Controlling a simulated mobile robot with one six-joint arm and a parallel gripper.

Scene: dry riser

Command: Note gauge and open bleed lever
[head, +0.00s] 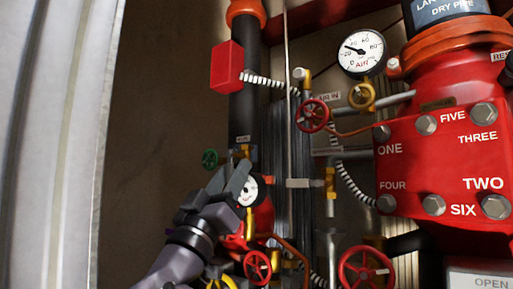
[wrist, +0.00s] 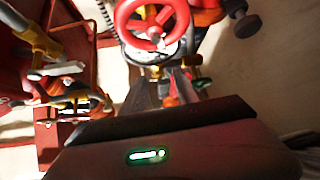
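A round white gauge marked AIR (head: 361,52) is at the upper right in the head view, its needle pointing up-left, between the printed 20 and 40. A smaller white gauge (head: 248,191) is lower down, partly hidden behind my gripper (head: 229,177). In the wrist view the two fingers of my gripper (wrist: 163,88) stand apart, with red and brass fittings visible beyond the gap. I see no firm hold on anything. A small red-tipped fitting (head: 268,180) is just right of the fingers. I cannot tell which part is the bleed lever.
A red handwheel (head: 313,115) and two lower ones (head: 257,267) (head: 366,268) crowd the pipes. A green handwheel (head: 209,159) is left of the fingers. A large red numbered valve body (head: 448,165) fills the right. A pale panel edge (head: 65,150) stands at left.

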